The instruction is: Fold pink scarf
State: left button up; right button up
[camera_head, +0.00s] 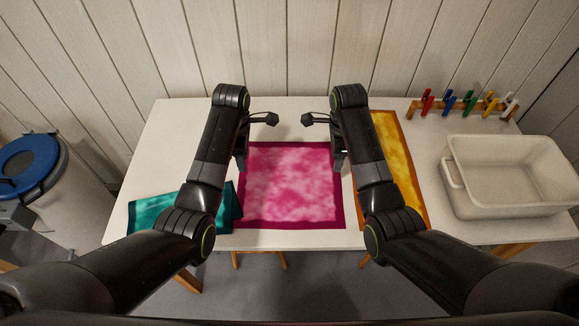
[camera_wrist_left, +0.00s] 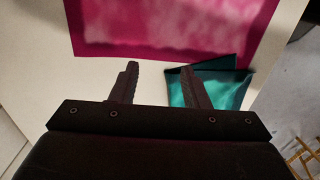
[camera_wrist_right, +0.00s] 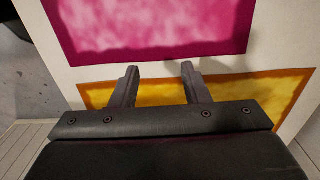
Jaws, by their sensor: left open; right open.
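The pink scarf (camera_head: 290,185) lies flat and spread out on the white table, with a darker magenta border. Its far corners are partly hidden behind my arms in the head view. It also shows in the left wrist view (camera_wrist_left: 160,22) and the right wrist view (camera_wrist_right: 150,25). My left gripper (camera_wrist_left: 160,80) is open and empty, above the table by the scarf's left edge, near the teal scarf. My right gripper (camera_wrist_right: 160,80) is open and empty, above the table by the scarf's right edge, over the yellow scarf's side.
A teal scarf (camera_head: 155,213), partly folded over, lies left of the pink one. A yellow scarf with orange border (camera_head: 395,160) lies to the right. A white bin (camera_head: 515,205) and a rack of coloured clips (camera_head: 465,108) stand at the right. A blue-lidded barrel (camera_head: 30,165) stands off the table.

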aim_at(247, 180)
pick_arm(q)
jog(key=shift+s+f, duration=0.35)
jog(key=shift+s, duration=0.05)
pick_arm(e)
jog(key=shift+s+f, duration=0.35)
pick_arm(q)
jog(key=shift+s+f, duration=0.3)
jog(key=shift+f, duration=0.25)
jog(key=shift+s+f, duration=0.25)
jog(key=shift+f, duration=0.25)
pick_arm(e)
jog(key=shift+s+f, duration=0.3)
jog(key=shift+f, duration=0.25)
jog(key=shift+s+f, duration=0.25)
jog(key=shift+f, duration=0.25)
pick_arm(q)
jog(key=f, duration=0.2)
jog(key=w+f, duration=0.1)
jog(key=f, duration=0.1)
jog(key=shift+f, duration=0.15)
pick_arm(e)
jog(key=f, duration=0.2)
jog(key=w+f, duration=0.1)
jog(key=f, duration=0.1)
jog(key=shift+f, duration=0.15)
pick_arm(q)
jog(key=shift+s, duration=0.2)
pick_arm(e)
jog(key=shift+s, duration=0.2)
